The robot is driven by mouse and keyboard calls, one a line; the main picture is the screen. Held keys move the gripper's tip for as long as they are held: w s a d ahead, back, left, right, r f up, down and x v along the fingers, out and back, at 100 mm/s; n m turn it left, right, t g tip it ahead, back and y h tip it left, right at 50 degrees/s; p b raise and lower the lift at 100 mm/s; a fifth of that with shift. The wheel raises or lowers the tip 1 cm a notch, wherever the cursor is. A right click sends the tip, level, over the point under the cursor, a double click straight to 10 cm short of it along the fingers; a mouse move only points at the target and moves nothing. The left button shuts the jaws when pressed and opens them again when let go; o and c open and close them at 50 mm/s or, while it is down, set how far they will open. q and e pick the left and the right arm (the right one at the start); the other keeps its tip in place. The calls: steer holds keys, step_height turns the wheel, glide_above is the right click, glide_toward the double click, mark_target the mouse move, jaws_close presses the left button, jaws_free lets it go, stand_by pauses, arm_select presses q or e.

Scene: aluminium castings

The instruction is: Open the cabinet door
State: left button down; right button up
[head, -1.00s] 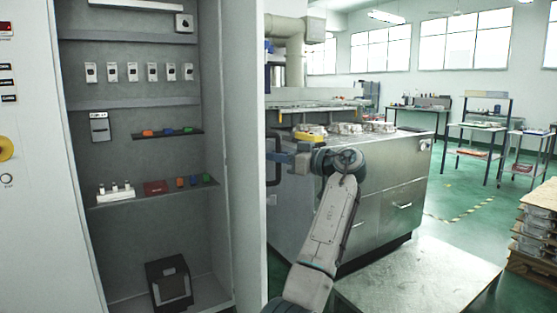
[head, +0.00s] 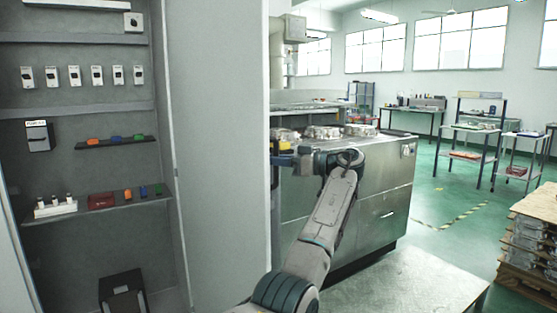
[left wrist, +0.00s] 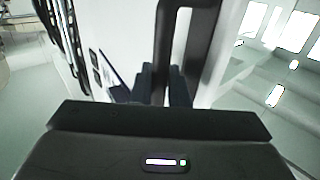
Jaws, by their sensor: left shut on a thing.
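The grey cabinet (head: 85,75) stands open at the left of the head view, with its shelves and small devices showing. Its white door (head: 215,150) is swung out to the right of the opening, its inner face towards me. My left gripper (head: 284,158) is at the door's outer edge, on the far side of the panel. In the left wrist view, the gripper (left wrist: 162,88) is shut on the dark, looped door handle (left wrist: 163,45), with a finger on each side of its bar. In the head view the handle is mostly hidden by the door edge and gripper. My right gripper is not in view.
A steel cabinet bench (head: 370,195) with castings on top stands right behind my left arm. A low metal-topped table (head: 410,285) is at the lower right, and a stacked pallet (head: 530,240) stands at the right edge. Green floor (head: 440,200) lies open beyond.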

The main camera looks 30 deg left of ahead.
arm_select(q)
steer(key=shift+w, duration=0.4)
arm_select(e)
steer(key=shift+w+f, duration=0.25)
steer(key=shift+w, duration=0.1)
arm_select(q)
steer(key=c, duration=1.5)
jaws_free()
steer(key=shift+c, duration=0.2)
steer(key=shift+o, duration=0.2)
